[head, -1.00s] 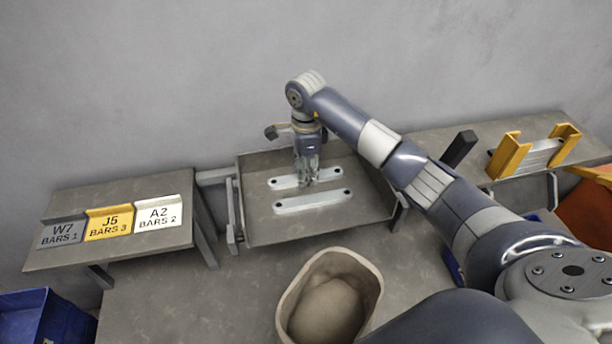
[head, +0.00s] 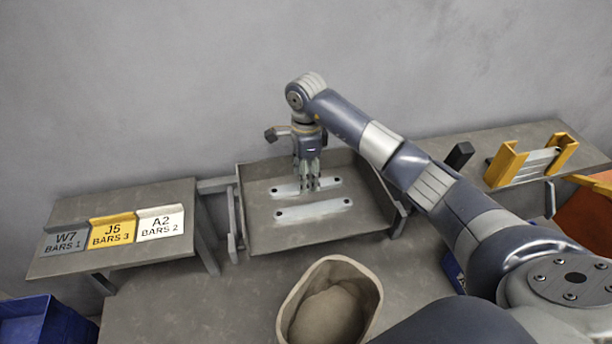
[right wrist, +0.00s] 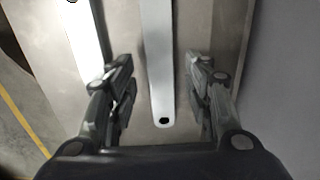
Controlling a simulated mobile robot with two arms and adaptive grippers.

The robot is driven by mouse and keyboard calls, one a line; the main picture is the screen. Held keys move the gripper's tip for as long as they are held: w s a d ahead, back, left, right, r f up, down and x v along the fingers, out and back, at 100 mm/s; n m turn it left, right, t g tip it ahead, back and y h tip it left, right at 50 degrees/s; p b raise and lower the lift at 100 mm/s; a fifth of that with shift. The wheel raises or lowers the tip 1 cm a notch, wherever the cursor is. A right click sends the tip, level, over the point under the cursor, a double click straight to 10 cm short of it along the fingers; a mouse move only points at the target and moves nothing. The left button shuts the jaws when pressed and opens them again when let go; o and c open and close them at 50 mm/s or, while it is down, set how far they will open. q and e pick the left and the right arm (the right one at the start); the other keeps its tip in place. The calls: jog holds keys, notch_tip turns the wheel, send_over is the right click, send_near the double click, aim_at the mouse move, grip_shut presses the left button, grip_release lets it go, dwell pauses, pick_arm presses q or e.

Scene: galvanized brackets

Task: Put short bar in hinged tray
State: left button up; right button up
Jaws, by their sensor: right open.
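Two pale metal bars lie flat and roughly parallel in a grey tray with raised sides (head: 262,236). I cannot tell for sure which is the short bar. My right gripper (head: 307,188) points down over the far bar (head: 284,189); the near bar (head: 314,209) lies in front of it. In the right wrist view the open fingers (right wrist: 160,97) stand on either side of one bar (right wrist: 158,60), with gaps to both, and its holed end shows. The other bar (right wrist: 84,38) is beyond the left finger. My left gripper is out of view.
A side table at left carries labels W7 (head: 64,241), J5 (head: 112,231) and A2 (head: 160,222). A beige bin (head: 371,290) stands in front of the tray. Yellow brackets (head: 508,163) with bars stand at right. A blue bin (head: 40,318) is at lower left.

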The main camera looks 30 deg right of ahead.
notch_tip(320, 180, up, 10)
jog(key=p, duration=0.5)
jog(key=shift+s+f, duration=0.1)
jog(key=shift+f, duration=0.05)
